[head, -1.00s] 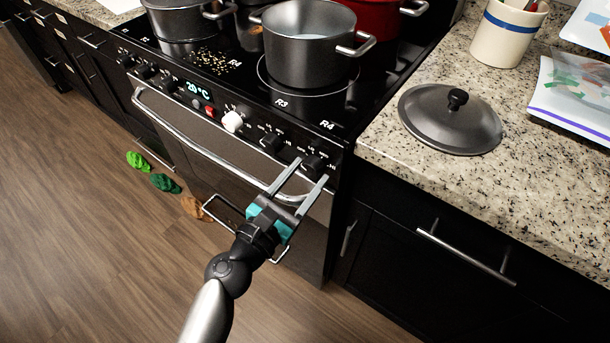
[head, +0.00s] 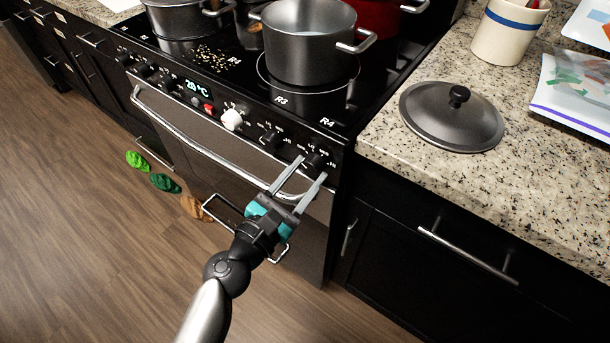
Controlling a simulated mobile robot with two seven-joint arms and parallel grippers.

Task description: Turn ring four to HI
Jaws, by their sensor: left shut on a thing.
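My left gripper (head: 312,167) reaches up from below to the right end of the stove's front panel. Its two fingers are on either side of the rightmost black knob (head: 314,160) and shut on it. Small white marks surround this knob, too small to read surely. Ring R4's label (head: 327,122) is on the glass at the front right of the cooktop (head: 375,75). I cannot make out which mark the knob points to. My right gripper is not in view.
A grey pot (head: 308,45) stands on the ring marked R3, with a red pot (head: 383,18) behind it. A pot lid (head: 452,116) lies on the right counter. The oven handle (head: 200,145) runs below the knobs. Green and brown scraps (head: 165,183) lie at lower left.

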